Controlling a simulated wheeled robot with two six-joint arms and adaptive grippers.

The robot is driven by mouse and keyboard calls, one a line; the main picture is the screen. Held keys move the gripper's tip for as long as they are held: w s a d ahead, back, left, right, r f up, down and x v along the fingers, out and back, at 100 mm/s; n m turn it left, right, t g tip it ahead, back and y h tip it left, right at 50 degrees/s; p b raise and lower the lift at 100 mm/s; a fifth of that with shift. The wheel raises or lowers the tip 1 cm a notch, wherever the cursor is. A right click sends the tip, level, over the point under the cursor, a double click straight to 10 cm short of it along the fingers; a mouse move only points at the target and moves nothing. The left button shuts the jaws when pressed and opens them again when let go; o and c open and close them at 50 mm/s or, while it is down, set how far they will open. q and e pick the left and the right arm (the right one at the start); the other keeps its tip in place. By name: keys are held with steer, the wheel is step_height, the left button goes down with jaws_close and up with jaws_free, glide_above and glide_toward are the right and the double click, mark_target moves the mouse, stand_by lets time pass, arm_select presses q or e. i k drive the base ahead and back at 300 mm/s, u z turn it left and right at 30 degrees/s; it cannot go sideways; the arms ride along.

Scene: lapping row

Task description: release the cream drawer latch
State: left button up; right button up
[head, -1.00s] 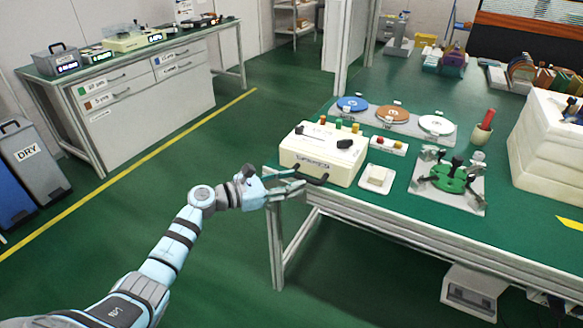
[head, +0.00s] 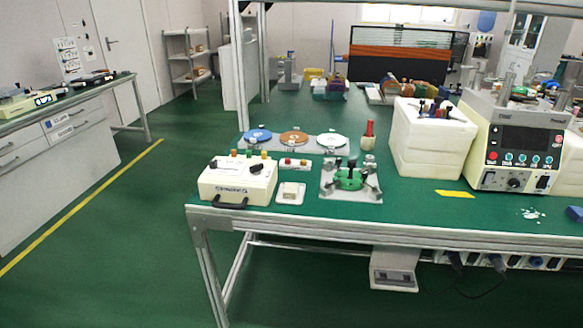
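A cream box (head: 238,182) stands at the near left corner of the green-topped bench. It has a black handle (head: 230,203) low on its front and dark lettering above the handle. Dark and coloured knobs (head: 249,154) stand on its top, with a larger black piece (head: 257,168) near its right side. I cannot tell which part is the latch, or whether it is fastened. Neither of my grippers is in view, so nothing of mine touches the box in this picture.
A small white dish (head: 290,193) and a green fixture (head: 350,180) on a grey plate sit right of the box. Three coloured discs (head: 294,138) lie behind. White blocks (head: 432,140) and a control unit (head: 513,145) stand farther right. The bench's front edge (head: 400,232) is clear.

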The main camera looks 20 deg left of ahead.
mark_target(255, 169)
steer(key=z, duration=3.35)
steer(key=k, duration=1.55)
steer(key=u, duration=1.8)
